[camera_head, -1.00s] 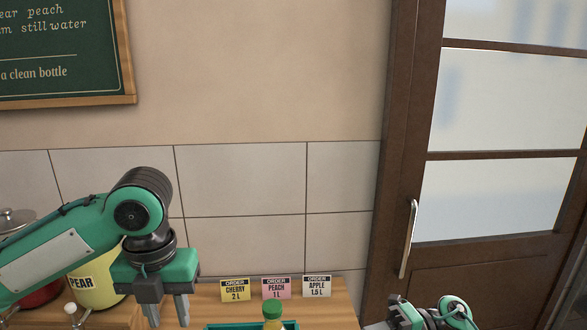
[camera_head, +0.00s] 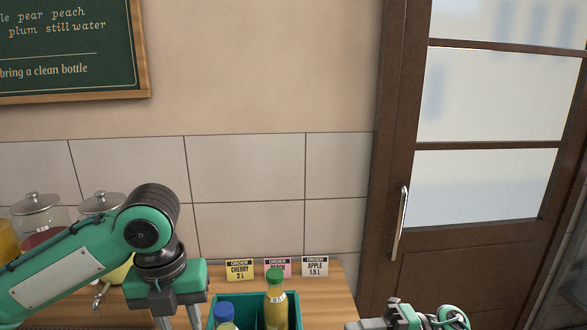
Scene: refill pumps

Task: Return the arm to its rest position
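My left arm comes in from the left, with its gripper (camera_head: 177,322) pointing down over the wooden counter, just left of the green crate. Its two fingers are apart with nothing seen between them; the tips run to the bottom edge of the picture. My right gripper (camera_head: 398,318) shows only in part at the bottom, right of the counter, and its fingers are not clear enough to judge.
A green crate (camera_head: 296,313) holds a green-capped bottle (camera_head: 275,302) and a blue-capped bottle (camera_head: 224,316). Order cards for cherry (camera_head: 240,269), peach (camera_head: 277,267) and apple (camera_head: 315,266) stand behind it. Lidded jars (camera_head: 38,212) stand at left. A door (camera_head: 470,245) is at right.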

